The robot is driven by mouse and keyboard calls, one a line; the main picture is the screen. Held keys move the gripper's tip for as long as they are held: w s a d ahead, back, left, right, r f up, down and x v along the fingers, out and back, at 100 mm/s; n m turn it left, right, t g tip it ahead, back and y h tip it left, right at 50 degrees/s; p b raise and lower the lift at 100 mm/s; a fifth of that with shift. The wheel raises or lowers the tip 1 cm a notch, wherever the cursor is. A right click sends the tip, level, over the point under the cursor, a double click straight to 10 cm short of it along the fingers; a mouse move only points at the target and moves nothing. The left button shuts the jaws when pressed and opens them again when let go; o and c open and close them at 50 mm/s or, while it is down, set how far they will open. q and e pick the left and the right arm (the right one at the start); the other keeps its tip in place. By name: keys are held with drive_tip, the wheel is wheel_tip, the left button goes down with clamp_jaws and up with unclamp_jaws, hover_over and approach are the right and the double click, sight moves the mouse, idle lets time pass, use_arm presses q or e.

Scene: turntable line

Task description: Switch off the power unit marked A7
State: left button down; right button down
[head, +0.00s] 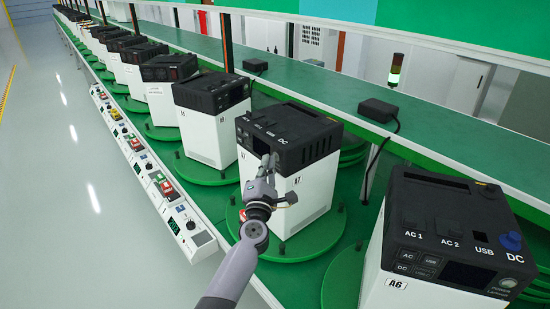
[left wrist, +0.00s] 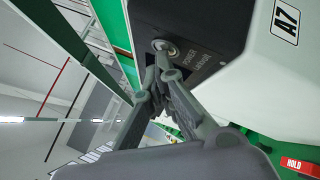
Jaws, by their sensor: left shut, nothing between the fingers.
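The power unit marked A7 (head: 305,190) is a white box with a black top on a green turntable. Its A7 label also shows at the upper right of the left wrist view (left wrist: 286,21). In that view its round metallic power button (left wrist: 164,46) sits on the black front panel, beside printed "POWER" lettering. My left gripper (head: 269,161) is shut and empty in front of A7's panel. In the left wrist view its closed fingertips (left wrist: 163,64) are right at the button's lower edge. I cannot tell whether they touch it. My right gripper is not in view.
Unit A6 (head: 385,285) stands nearer at the right. Several similar units recede to the upper left on turntables. A sloped strip of control boxes (head: 187,232) runs along the line's left edge. A green shelf (head: 330,88) with small black boxes lies behind.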

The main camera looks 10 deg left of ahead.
use_arm(q)
drive_tip(key=shift+s, duration=0.1)
idle(0.3)
drive_tip(key=shift+s+a+p, duration=0.35)
drive_tip(key=shift+s+a, duration=0.1)
drive_tip(key=shift+s, duration=0.05)
drive_tip(key=s+a+p, duration=0.1)
drive_tip(key=s, duration=0.1)
drive_tip(key=s+a, duration=0.2)
drive_tip(key=shift+p, duration=0.35)
idle(0.5)
